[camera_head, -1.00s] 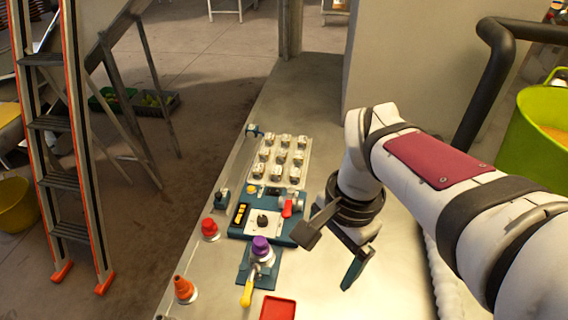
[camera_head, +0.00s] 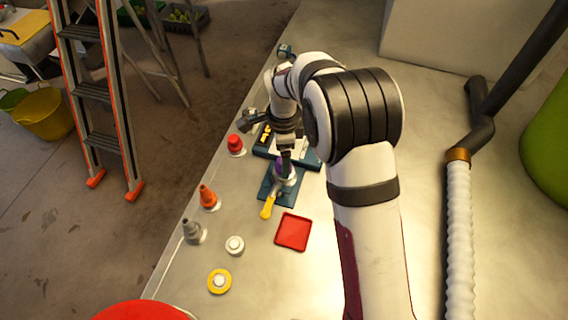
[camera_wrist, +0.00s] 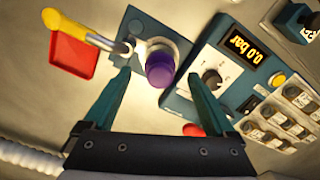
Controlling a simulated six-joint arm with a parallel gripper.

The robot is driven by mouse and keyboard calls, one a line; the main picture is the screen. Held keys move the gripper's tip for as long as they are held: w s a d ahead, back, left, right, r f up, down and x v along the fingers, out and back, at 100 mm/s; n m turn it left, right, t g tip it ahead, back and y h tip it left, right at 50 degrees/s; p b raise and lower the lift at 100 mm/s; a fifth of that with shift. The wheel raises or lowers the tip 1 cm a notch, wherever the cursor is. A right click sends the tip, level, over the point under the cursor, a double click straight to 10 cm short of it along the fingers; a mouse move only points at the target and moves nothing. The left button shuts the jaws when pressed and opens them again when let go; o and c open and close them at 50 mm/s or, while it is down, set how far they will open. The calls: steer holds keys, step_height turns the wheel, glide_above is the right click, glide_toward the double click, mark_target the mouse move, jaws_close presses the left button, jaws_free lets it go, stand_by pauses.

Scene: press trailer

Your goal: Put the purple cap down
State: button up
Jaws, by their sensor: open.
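The purple cap (camera_wrist: 160,72) sits on a round metal fitting on a blue base plate (camera_wrist: 125,27), with a yellow-handled lever (camera_wrist: 72,27) beside it. In the head view the cap (camera_head: 279,163) is partly hidden by my gripper (camera_head: 285,160), which is directly over the fitting. In the wrist view my gripper (camera_wrist: 160,90) is open, with one teal finger on each side of the cap's near side. I see a gap between each finger and the cap. Nothing is held.
A blue control box (camera_wrist: 228,62) with a lit display is close to the right finger in the wrist view.

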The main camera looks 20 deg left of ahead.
step_height(320, 180, down, 2)
steer(key=shift+f, duration=0.15)
jaws_close()
stand_by(0.3)
